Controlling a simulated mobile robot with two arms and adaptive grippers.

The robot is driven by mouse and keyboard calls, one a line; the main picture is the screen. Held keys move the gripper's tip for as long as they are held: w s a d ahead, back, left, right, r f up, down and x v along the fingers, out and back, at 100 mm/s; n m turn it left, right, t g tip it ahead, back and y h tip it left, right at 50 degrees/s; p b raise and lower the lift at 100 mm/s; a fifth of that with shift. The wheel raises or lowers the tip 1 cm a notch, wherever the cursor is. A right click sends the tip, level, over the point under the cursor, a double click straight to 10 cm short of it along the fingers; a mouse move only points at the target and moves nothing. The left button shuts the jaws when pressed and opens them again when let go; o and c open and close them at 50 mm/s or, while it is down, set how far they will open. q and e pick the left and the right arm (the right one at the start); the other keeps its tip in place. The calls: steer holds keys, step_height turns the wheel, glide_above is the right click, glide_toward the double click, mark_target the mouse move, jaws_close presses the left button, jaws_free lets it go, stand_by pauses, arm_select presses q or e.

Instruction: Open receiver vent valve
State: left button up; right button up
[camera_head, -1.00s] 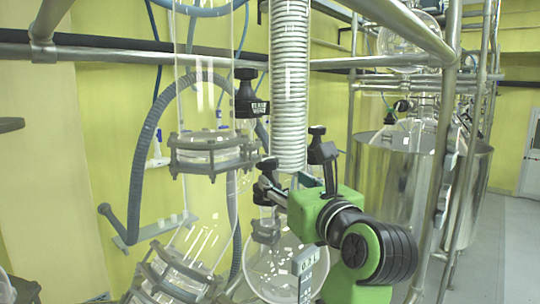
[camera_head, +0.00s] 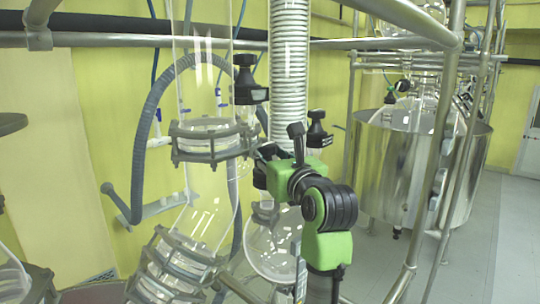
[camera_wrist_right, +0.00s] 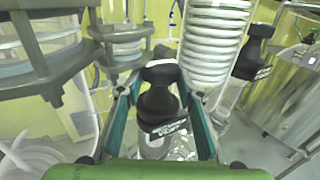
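The receiver vent valve (camera_wrist_right: 160,100) is a black knob with a white-lettered label, upright in the middle of the right wrist view. My right gripper (camera_wrist_right: 160,88) has one finger on each side of it. The fingers are apart, with narrow gaps beside the knob, and no firm contact shows. In the head view my right gripper (camera_head: 266,155) reaches in behind the green wrist, below the coiled condenser. There the valve is mostly hidden by the gripper and wrist. My left gripper is not in view.
Another black labelled valve (camera_wrist_right: 254,55) stands to the right in the wrist view. In the head view one valve (camera_head: 250,80) sits above the gripper. The coiled condenser (camera_head: 289,70), glass column flange (camera_head: 212,140) and round flask (camera_head: 270,250) crowd the gripper. Steel rails (camera_head: 430,200) stand right.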

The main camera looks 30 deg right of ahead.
steer(key=shift+c, duration=1.2)
steer(key=shift+d+y, duration=0.1)
steer(key=shift+y, duration=0.3)
steer(key=n+y, duration=0.2)
steer(key=y, duration=0.1)
steer(key=d+n+y, duration=0.1)
steer(key=n+y, duration=0.1)
steer(key=y, duration=0.1)
steer(key=shift+n, duration=0.3)
steer(key=n+g+y, duration=0.1)
steer(key=y, duration=0.1)
steer(key=n+g+y, duration=0.1)
steer(key=n+y, duration=0.1)
steer(key=y, duration=0.1)
steer(key=shift+w+d+n+g+y, duration=0.15)
steer(key=shift+d+n+g+y, duration=0.15)
steer(key=shift+g, duration=0.1)
steer(key=shift+w+d+n+g+y, duration=0.1)
steer(key=shift+w+n+g+y, duration=0.05)
steer(key=shift+n+g+y, duration=1.4)
steer(key=shift+y, duration=0.25)
